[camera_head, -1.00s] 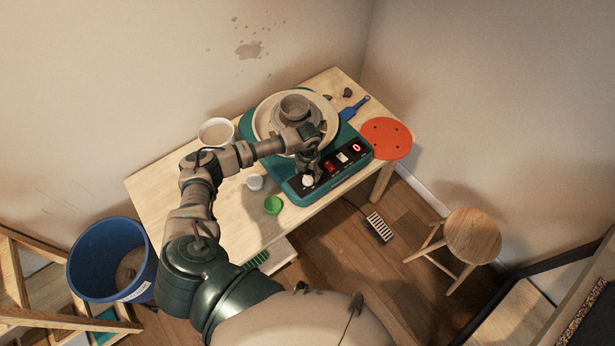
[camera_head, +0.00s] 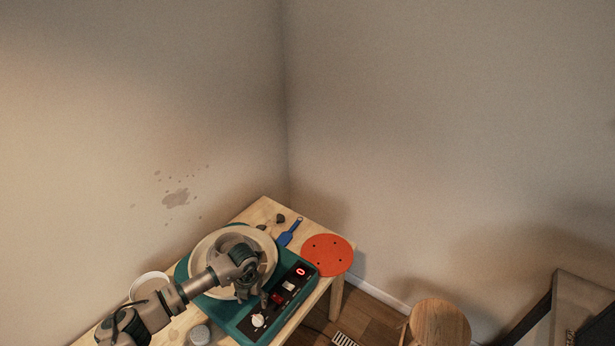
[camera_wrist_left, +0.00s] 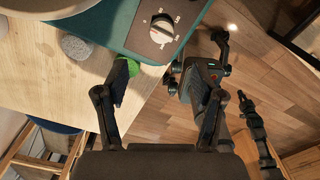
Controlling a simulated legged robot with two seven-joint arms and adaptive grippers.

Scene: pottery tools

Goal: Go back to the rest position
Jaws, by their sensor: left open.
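My left gripper (camera_head: 262,297) is over the front of the teal pottery wheel (camera_head: 236,318), near its control panel. In the left wrist view its two fingers (camera_wrist_left: 165,88) are spread apart with nothing between them. The pale splash pan (camera_head: 203,246) is partly covered by my left arm, and the clay pot in it is hidden. The panel's white knob (camera_head: 258,320) and red display (camera_head: 300,271) show; the knob also appears in the left wrist view (camera_wrist_left: 161,30). Dark gripper-like parts of mine with a teal light (camera_wrist_left: 205,75) hang beyond, their state unclear.
A red round bat (camera_head: 327,255) and a blue tool (camera_head: 289,233) lie at the table's right end. A white bowl (camera_head: 149,285) and a grey round item (camera_head: 199,335) stand left. A stool (camera_head: 440,322) is on the floor. A green item (camera_wrist_left: 122,88) is partly behind a finger.

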